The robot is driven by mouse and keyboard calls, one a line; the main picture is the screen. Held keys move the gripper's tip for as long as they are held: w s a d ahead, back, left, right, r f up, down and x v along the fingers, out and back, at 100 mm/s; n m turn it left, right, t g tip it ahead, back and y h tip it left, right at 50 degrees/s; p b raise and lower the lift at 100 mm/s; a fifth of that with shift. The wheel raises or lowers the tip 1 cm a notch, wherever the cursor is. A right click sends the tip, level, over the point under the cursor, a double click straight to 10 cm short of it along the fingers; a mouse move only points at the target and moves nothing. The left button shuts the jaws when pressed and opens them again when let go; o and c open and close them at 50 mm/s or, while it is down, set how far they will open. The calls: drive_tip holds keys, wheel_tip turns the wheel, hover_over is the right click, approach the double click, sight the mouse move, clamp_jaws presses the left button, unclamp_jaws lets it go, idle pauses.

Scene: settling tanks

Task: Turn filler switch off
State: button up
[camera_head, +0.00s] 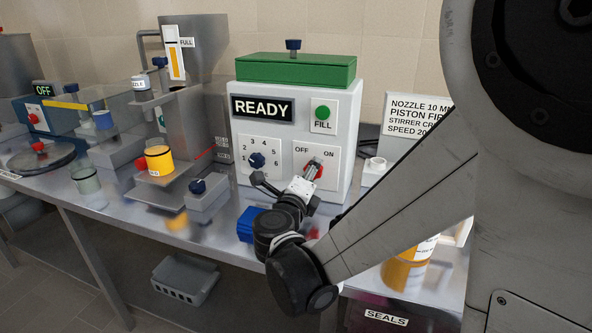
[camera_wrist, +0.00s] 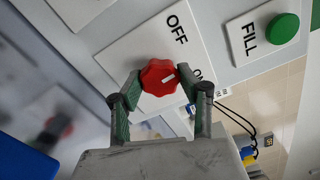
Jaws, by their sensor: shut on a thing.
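The filler switch is a red knob (camera_wrist: 160,77) on a white plate marked OFF and ON. It also shows in the head view (camera_head: 315,168), partly covered by my gripper. My gripper (camera_wrist: 160,84) has one finger on each side of the knob and is shut on it. In the wrist view the knob's white mark points right, roughly towards the ON label, which a finger partly hides. The switch sits on the front of a white control box (camera_head: 345,140) with a green top. Its READY display (camera_head: 262,108) shows white letters on black.
A green FILL button (camera_head: 322,113) is above the switch. A nozzle machine with a yellow cup (camera_head: 159,160) stands further left. A blue block (camera_head: 246,224) lies near the table's front edge. A sign (camera_head: 417,114) stands right.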

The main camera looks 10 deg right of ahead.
drive_tip(key=n, duration=0.5)
drive_tip(key=shift+n+b, duration=0.35)
drive_tip(key=shift+n, duration=0.05)
idle(0.4)
drive_tip(key=o, duration=1.2)
drive_tip(key=shift+c, duration=0.2)
drive_tip(key=v, duration=1.2)
drive_tip(key=shift+d, duration=0.1)
